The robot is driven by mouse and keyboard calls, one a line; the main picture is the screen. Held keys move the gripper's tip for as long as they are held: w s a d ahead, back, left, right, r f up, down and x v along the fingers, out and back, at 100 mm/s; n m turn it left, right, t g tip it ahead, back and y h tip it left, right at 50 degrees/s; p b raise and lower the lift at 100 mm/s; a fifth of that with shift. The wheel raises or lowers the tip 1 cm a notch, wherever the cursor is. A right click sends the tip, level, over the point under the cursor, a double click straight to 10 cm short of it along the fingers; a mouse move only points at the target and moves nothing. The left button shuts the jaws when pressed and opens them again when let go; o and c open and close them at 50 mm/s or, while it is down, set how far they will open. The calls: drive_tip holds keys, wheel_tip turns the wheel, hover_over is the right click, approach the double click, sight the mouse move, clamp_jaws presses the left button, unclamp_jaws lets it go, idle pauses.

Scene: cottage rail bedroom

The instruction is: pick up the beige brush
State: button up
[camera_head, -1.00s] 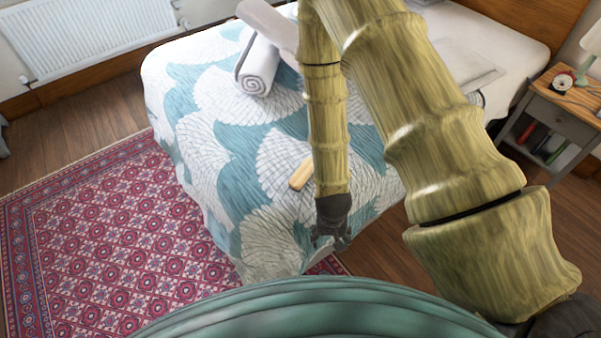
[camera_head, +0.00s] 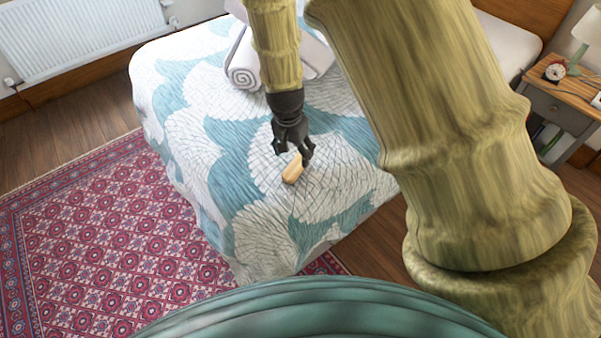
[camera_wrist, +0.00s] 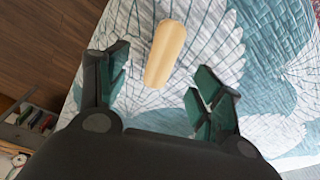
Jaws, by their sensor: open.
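The beige brush (camera_head: 293,170) lies on the patterned bedspread near the foot of the bed. It is a short, light tan piece with a rounded end. In the wrist view the brush (camera_wrist: 165,52) lies just beyond the fingertips, between the lines of the two fingers and slightly tilted. My gripper (camera_head: 295,160) is open and empty, close above the far end of the brush in the head view. Its two dark fingers (camera_wrist: 160,88) are spread apart in the wrist view. I cannot tell the exact height of the fingertips above the bed.
The bed (camera_head: 185,90) has a teal and white spread. Rolled towels (camera_head: 243,72) lie farther back. A bedside table (camera_head: 560,108) with a lamp and a clock stands at the right. A red rug (camera_head: 100,235) covers the floor at left, and a radiator (camera_head: 85,35) is behind.

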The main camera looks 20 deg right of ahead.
sight(297, 165)
drive_tip(key=shift+w+d+r, duration=0.1)
drive_tip(key=shift+w+r, duration=0.05)
drive_tip(key=shift+w, duration=0.15)
drive_tip(key=f, duration=0.5)
drive_tip(key=shift+w+d, duration=0.3)
drive_tip(key=shift+w+d+f+p, duration=0.1)
drive_tip(key=shift+w+f+p, duration=0.15)
drive_tip(key=shift+f, duration=0.6)
drive_tip(key=shift+w+d+f+p, duration=0.15)
drive_tip(key=shift+f+p, duration=0.15)
drive_tip(key=shift+f, duration=0.6)
drive_tip(key=shift+w+d+f+p, duration=0.1)
drive_tip(key=shift+w+f+p, duration=0.15)
drive_tip(key=shift+f, duration=0.6)
drive_tip(key=c, duration=1.3)
drive_tip(key=shift+o, duration=0.2)
